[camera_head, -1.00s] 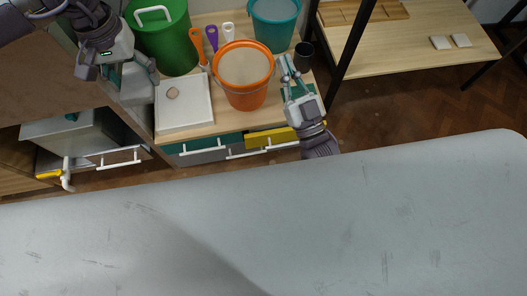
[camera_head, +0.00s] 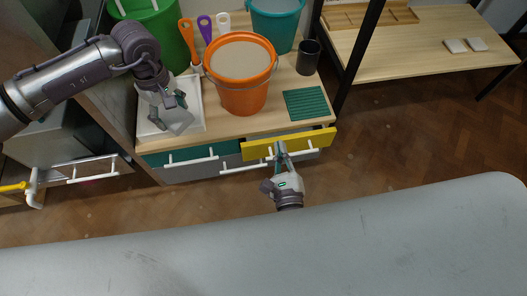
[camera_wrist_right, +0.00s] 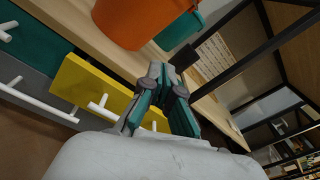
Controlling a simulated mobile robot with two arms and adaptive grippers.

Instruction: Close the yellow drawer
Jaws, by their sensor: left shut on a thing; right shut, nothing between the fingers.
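The yellow drawer (camera_head: 318,141) stands a little out from the workbench front in the head view, its white handle low on its face. It also shows in the right wrist view (camera_wrist_right: 85,83). My right gripper (camera_head: 280,150) is shut and empty at the drawer's face, by the handle; I cannot tell whether it touches. In the right wrist view its fingers (camera_wrist_right: 167,80) are beside the drawer front. My left gripper (camera_head: 168,109) is shut on a grey flat piece (camera_head: 180,126) above the white tray (camera_head: 190,86).
An orange bucket (camera_head: 241,92), a teal bucket (camera_head: 282,28), a green bin (camera_head: 178,42), a dark cup (camera_head: 307,58) and a green ridged mat (camera_head: 306,103) stand on the bench. A teal drawer (camera_head: 160,158) is left of the yellow one. Open floor (camera_head: 400,130) lies to the right.

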